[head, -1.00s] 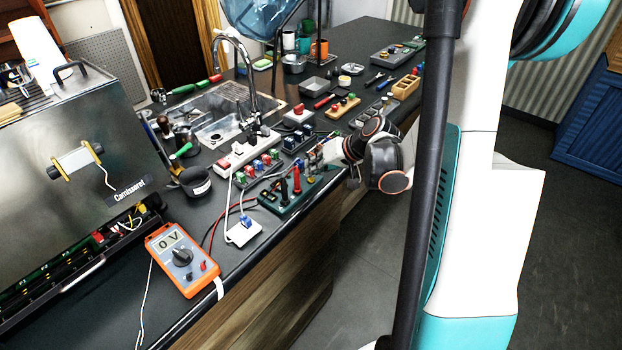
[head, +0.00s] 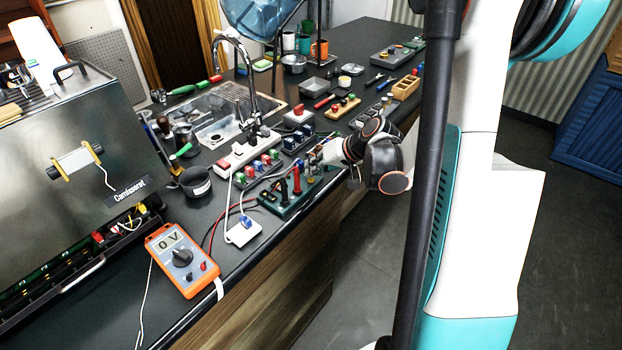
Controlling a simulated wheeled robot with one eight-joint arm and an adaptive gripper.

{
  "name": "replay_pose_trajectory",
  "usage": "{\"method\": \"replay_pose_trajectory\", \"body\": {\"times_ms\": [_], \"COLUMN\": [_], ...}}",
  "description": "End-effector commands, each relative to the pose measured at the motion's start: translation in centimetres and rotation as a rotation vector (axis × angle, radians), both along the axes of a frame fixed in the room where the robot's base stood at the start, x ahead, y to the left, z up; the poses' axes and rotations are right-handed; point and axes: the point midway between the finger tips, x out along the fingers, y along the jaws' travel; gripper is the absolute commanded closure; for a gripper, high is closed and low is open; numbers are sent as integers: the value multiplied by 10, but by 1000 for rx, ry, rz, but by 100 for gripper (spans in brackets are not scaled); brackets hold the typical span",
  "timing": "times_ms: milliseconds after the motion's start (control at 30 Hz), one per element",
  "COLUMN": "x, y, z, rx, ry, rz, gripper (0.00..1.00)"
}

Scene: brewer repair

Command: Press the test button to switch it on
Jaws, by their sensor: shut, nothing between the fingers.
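A dark green test board (head: 290,199) lies near the front edge of the counter, with a red and a black probe standing in it. My gripper (head: 322,158) is shut and empty at the right end of this board. It is low over small parts there, and I cannot tell whether it touches them. I cannot make out a test button by any label; the gripper and arm may hide it. An orange multimeter (head: 183,260) reads 0 V.
A steel brewer (head: 80,130) with an open lower tray stands at left. A power strip (head: 245,152), connector blocks (head: 258,168) and a white plug plate (head: 243,232) crowd around the board. A sink (head: 217,130) is behind. Floor right of the counter is clear.

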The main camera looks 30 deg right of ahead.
Motion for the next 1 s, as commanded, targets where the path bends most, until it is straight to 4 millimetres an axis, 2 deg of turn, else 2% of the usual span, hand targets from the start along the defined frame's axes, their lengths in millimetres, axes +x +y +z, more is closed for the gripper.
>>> {"method": "replay_pose_trajectory", "body": {"times_ms": [300,1000], "x": [0,0], "y": [0,0], "z": [-9,1], "rx": [0,0], "ry": [0,0], "rz": [0,0], "gripper": [100,100]}}
